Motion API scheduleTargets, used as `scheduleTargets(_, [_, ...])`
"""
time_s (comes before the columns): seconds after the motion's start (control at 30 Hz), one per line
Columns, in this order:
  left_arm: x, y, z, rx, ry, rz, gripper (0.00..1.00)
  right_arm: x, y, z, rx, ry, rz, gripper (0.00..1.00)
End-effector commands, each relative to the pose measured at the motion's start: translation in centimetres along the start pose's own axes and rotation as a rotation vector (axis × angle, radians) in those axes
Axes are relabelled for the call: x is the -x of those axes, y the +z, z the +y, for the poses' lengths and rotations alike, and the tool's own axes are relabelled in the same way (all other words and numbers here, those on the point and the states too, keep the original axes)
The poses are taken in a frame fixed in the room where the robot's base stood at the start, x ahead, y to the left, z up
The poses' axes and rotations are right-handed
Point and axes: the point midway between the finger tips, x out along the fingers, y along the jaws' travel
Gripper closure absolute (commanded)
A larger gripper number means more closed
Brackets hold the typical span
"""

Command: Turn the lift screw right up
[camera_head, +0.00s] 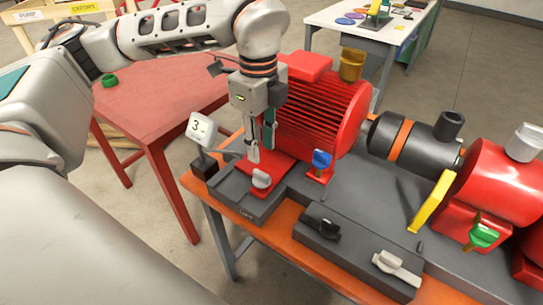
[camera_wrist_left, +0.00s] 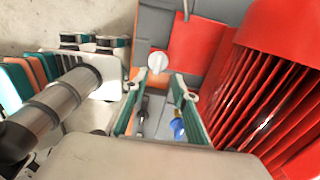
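A white knob (camera_head: 262,179) sits on the red foot at the near left end of the red motor (camera_head: 325,115). I take it for the lift screw; no label on it is readable. My left gripper (camera_head: 261,152) points down just above it, fingers apart and empty. In the left wrist view, the white knob (camera_wrist_left: 158,62) shows beyond the gap between the two open fingertips (camera_wrist_left: 160,88). The knob appears apart from the fingers. A small display (camera_head: 200,128) reading 3 stands left of the gripper. My right gripper is not in view.
A blue knob (camera_head: 321,160) stands on the motor's other near foot. Black (camera_head: 325,229) and grey (camera_head: 390,262) handles sit on the front block. A yellow lever (camera_head: 432,203) and green knob (camera_head: 483,236) are at the right. A red table (camera_head: 150,105) stands behind left.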

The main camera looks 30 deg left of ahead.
Motion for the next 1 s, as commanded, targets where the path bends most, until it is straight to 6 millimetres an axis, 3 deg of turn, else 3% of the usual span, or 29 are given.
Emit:
scheduleTargets(0.27, [-3.7, 0.0, 0.1, -0.001, 0.006, 0.000, 0.72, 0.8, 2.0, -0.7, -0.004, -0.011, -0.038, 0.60])
scheduleTargets(0.5, [-6.8, 0.0, 0.1, -0.002, 0.005, 0.000, 0.72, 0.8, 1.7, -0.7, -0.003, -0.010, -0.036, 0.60])
scheduleTargets(0.9, [-7.7, 0.0, 0.1, -0.002, 0.001, 0.000, 0.72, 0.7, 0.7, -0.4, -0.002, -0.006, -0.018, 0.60])
scheduleTargets(0.93, [-7.7, 0.0, 0.1, -0.002, 0.001, 0.000, 0.75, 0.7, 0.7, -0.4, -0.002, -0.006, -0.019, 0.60])
scheduleTargets(1.0, [-7.7, 0.0, 0.1, -0.003, 0.002, 0.000, 0.93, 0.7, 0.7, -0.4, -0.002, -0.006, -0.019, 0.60])
